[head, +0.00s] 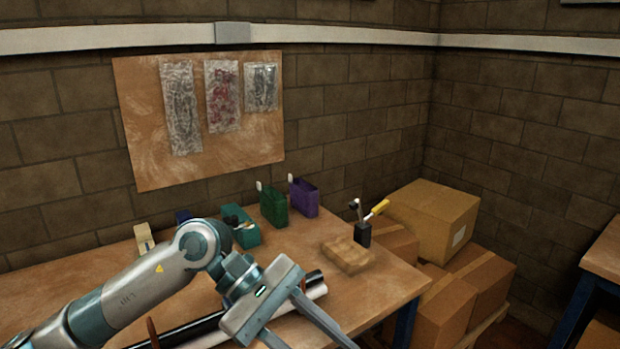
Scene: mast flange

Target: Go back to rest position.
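My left arm comes in from the lower left, over the workbench. My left gripper (312,338) hangs at the bottom middle, with its two fingers spread well apart. I see nothing between the fingers, though their ends run to the bottom edge of the view. Behind and partly under the gripper lie dark and pale tubes (314,286), which the gripper body and arm partly hide. I cannot tell whether the gripper touches them. My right gripper does not show.
The wooden workbench (385,283) holds a green bin (273,207), a purple bin (304,198), a teal bin (246,235), a brown block (346,254) and a black tool holder (363,235). Cardboard boxes (436,222) stand to the right. A board (215,150) hangs on the wall.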

